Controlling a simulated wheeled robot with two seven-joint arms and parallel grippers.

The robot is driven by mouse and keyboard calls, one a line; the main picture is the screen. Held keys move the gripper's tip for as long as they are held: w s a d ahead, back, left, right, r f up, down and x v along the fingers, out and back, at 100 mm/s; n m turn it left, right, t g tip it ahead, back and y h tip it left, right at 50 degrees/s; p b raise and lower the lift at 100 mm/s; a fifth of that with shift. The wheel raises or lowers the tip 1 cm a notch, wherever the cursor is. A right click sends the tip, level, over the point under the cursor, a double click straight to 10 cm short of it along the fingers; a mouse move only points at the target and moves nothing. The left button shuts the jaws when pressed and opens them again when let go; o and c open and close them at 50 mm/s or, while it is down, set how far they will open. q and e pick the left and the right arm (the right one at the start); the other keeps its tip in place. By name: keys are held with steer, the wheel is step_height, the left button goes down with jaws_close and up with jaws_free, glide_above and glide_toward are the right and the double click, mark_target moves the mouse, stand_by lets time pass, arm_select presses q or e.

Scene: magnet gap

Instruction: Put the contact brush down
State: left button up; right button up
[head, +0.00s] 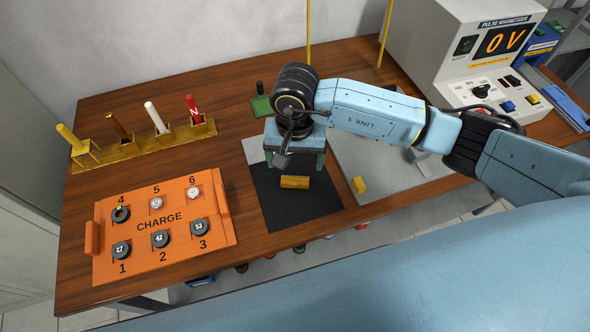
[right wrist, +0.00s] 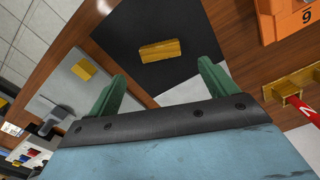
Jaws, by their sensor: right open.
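A short brass-yellow block (head: 295,182) lies on the black mat (head: 285,211); it may be the contact brush, but the frames do not name it. It also shows in the right wrist view (right wrist: 160,50), beyond and between my fingertips. My right gripper (head: 295,164) is over the far part of the mat, its green fingers apart and nothing between them. The gap also shows in the right wrist view (right wrist: 162,80). My left gripper is out of view.
A brass rack (head: 150,147) holds several upright handled tools at the back left. An orange CHARGE tray (head: 160,254) with numbered round pieces stands left of the mat. A grey plate (head: 375,145) with a small yellow block (head: 359,185) and the pulse magnetizer (head: 475,60) are right.

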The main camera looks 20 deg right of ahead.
steer(key=shift+r, duration=1.6)
